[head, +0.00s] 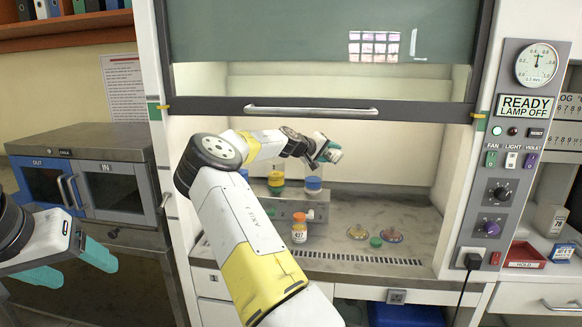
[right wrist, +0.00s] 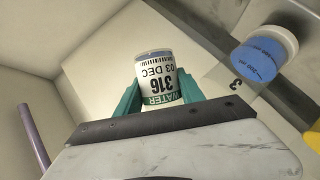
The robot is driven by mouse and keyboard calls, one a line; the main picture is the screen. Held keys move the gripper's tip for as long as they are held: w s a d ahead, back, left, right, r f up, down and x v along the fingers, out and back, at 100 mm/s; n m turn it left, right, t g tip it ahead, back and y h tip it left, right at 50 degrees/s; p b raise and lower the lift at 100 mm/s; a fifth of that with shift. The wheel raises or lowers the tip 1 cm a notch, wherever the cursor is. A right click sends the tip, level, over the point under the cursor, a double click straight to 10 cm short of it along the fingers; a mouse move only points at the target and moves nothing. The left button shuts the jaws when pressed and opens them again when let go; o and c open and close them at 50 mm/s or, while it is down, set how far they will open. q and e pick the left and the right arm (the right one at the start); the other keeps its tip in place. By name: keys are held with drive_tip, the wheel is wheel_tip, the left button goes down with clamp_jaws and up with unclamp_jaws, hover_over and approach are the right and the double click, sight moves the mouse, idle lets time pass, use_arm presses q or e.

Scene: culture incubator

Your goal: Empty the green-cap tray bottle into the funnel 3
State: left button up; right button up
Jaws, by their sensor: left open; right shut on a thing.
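My right gripper (head: 324,149) is shut on a white bottle (right wrist: 157,80), inside the hood. The bottle's label reads "316", "03 DEC" and "WATER", with a green band, and appears upside down in the right wrist view. No cap shows on the bottle's visible end. A blue-filled vessel (right wrist: 264,54) beside a plate marked "3" is to the right of the bottle, apart from it; in the head view the blue one (head: 313,186) stands below the gripper. A loose green cap (head: 376,242) lies on the hood floor. My left gripper (head: 72,265) is open and empty, outside the hood at left.
An orange-capped bottle (head: 299,230) labelled 437 stands at the front of a grey rack (head: 260,206). The raised sash (head: 310,110) hangs above my right arm.

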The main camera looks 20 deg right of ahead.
drive_tip(key=shift+r+n+g+h+p, duration=0.35)
drive_tip(key=shift+r+n+p, duration=0.2)
drive_tip(key=shift+n, duration=0.25)
idle(0.7)
drive_tip(key=shift+w+a+r+n+h, duration=0.15)
drive_tip(key=shift+w+r+n+h, duration=0.05)
drive_tip(key=shift+n+h, duration=0.1)
